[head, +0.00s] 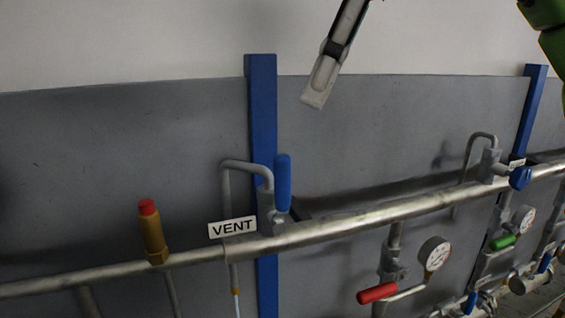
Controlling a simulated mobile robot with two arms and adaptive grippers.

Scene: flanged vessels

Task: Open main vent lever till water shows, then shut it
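The vent lever (283,182) has a blue grip and stands upright on its grey valve (267,210), on top of the large slanting pipe (330,229). A bent grey vent pipe (226,190) loops from the valve and runs down behind the white VENT sign (232,227). Below the large pipe it shows an orange band and a pale whitish-blue length (237,303); I cannot tell whether that is water or clear tube. My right gripper (314,98) hangs above and right of the lever, apart from it. Its fingers show edge-on, so their opening is unclear. My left gripper is out of view.
A brass fitting with a red cap (148,207) stands left of the sign. A red lever (377,293) and a gauge (434,253) sit below the pipe. Another blue lever (520,178) is at the right. A blue post (262,100) rises behind the vent valve.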

